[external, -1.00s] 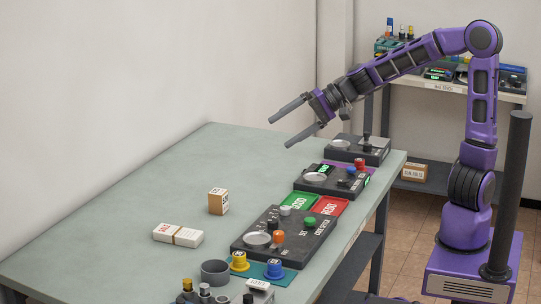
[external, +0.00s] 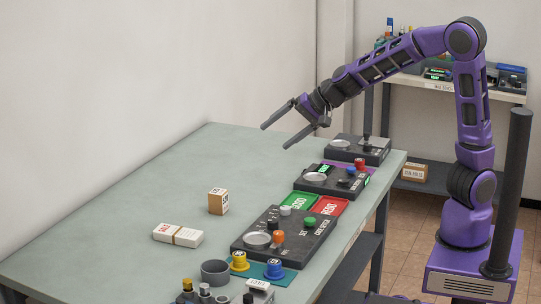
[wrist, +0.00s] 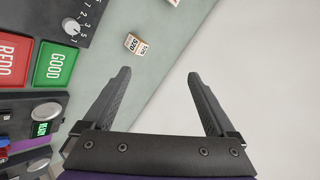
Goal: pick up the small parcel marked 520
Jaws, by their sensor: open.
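The small parcel marked 520 (wrist: 134,44) is a brown box with white labels. It stands on the grey-green table, left of the finger tips in the wrist view. In the external view the small brown parcel (external: 218,201) stands alone near the table's middle, behind a flat white packet. My gripper (external: 274,135) is open and empty, high above the far part of the table. In the wrist view my gripper (wrist: 159,76) shows both dark fingers wide apart with nothing between them.
The flat white packet (external: 178,236) lies near the small parcel. Dark device boxes (external: 285,234) with knobs, and the green GOOD (external: 298,202) and red REDO (external: 328,206) trays, line the table's right side. A white wall stands along the left. The table around the parcel is clear.

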